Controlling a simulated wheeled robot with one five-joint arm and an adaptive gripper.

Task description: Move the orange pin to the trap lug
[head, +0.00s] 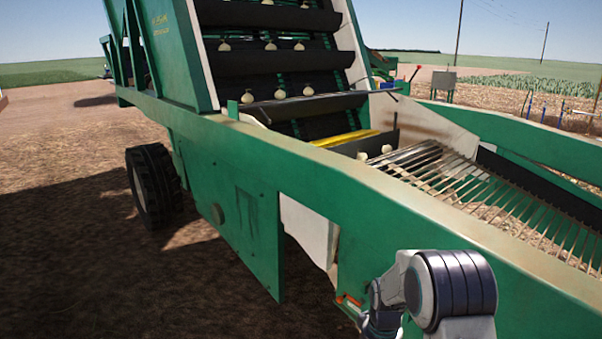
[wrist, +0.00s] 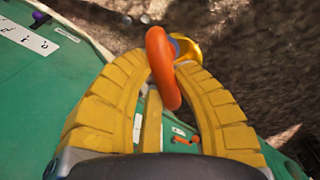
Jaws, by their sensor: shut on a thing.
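The orange pin (wrist: 163,70) shows as a thick orange ring at the tips of my gripper (wrist: 168,66) in the wrist view. The yellow ribbed fingers are shut on it, with dark ground behind. A bit of blue and yellow shows just behind the ring. The rest of the pin is hidden. In the head view my arm reaches down at the lower right, beside the green side wall, and hides the gripper. A small orange-red part (head: 347,300) shows just left of it; I cannot tell what it is. I cannot clearly make out the trap lug.
The green machine side wall (head: 270,160) runs diagonally across the head view. A wheel (head: 153,186), a slatted chute (head: 470,185) and a dark elevator belt with onions lie beyond. In the wrist view a small orange-red part (wrist: 185,140) sits on the green panel (wrist: 30,90).

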